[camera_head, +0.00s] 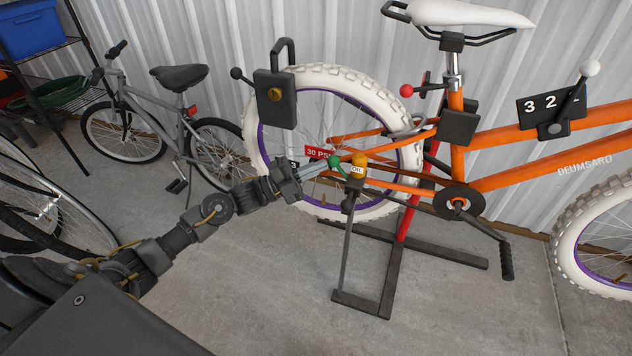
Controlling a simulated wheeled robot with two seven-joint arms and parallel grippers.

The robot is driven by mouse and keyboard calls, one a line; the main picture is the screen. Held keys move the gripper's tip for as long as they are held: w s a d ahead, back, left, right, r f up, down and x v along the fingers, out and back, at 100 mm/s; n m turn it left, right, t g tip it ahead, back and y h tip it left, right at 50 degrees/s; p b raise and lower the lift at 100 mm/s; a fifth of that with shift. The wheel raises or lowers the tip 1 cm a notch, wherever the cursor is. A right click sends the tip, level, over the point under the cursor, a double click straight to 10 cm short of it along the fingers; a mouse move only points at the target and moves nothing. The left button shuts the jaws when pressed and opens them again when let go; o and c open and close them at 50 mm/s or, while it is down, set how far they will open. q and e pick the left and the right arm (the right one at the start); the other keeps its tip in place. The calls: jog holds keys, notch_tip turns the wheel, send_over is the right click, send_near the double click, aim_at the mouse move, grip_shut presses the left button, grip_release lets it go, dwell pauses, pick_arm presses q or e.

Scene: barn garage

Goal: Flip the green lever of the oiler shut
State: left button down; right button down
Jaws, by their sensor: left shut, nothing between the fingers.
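The oiler (358,160) is a small orange-topped bottle with a white label reading "OIL". It stands on a dark post in front of the orange bicycle's rear wheel. Its green lever (335,162) shows as a small green piece on the oiler's left side. My left gripper (323,166) comes in from the left, shut and empty. Its grey fingertips are at the green lever and seem to touch it, though the exact contact is too small to tell. The lever's far end is partly hidden by the fingers. My right gripper is not in view.
The orange bicycle (544,149) is held on a red and black stand (388,285). A black box with a shackle (275,97) is above the gripper. A red "30 PSI" tag (319,153) sits just behind the fingers. A grey bicycle (150,120) stands back left. The front floor is clear.

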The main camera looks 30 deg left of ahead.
pick_arm(q)
jog(key=shift+f, duration=0.25)
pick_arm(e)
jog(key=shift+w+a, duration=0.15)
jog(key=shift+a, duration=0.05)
